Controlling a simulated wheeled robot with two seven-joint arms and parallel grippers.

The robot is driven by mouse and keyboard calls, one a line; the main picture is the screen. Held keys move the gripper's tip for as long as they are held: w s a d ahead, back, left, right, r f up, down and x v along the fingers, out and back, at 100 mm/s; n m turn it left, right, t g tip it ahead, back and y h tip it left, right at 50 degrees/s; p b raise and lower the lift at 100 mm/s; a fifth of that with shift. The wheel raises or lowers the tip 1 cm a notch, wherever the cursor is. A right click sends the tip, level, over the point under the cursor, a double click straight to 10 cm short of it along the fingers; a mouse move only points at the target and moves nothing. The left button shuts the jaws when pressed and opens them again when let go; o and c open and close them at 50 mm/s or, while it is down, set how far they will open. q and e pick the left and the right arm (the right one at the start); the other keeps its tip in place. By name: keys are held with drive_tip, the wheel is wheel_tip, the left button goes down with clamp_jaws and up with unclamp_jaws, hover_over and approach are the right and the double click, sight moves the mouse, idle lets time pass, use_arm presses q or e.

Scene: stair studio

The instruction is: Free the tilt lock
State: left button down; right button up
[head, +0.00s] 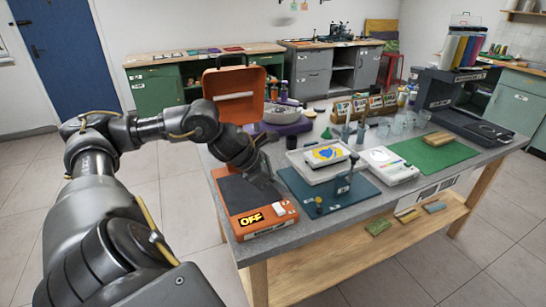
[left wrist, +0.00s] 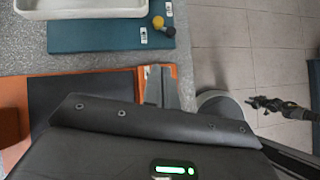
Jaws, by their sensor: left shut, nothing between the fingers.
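An orange machine (head: 231,176) stands at the left front of the grey table, with its orange lid (head: 234,92) raised. A black "OFF" label (head: 250,219) is on its front edge, with a small white piece (head: 279,208) near its corner. My left gripper (head: 277,191) is shut and empty, low over the machine's right edge. In the left wrist view its grey fingers (left wrist: 161,88) point at the orange rim (left wrist: 142,78) beside the dark plate (left wrist: 75,92). I cannot pick out the tilt lock. A dark jointed part over the floor (left wrist: 280,106) may be my right gripper.
Yellow and black knobs (left wrist: 158,22) sit on the mat. Jars (head: 398,124) and a green mat (head: 437,152) are further right. Floor (head: 190,222) is bare at left.

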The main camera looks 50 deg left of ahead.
use_arm(q)
drive_tip(key=shift+v, duration=0.9)
drive_tip(key=shift+s+a+r, duration=0.1)
drive_tip(key=shift+s, duration=0.05)
use_arm(e)
drive_tip(key=shift+s+d+f, duration=0.1)
drive_tip(key=shift+d+f, duration=0.05)
drive_tip(key=shift+d, duration=0.35)
drive_tip(key=shift+s+d+f, duration=0.1)
drive_tip(key=shift+d, duration=0.4)
drive_tip(key=shift+a, duration=0.1)
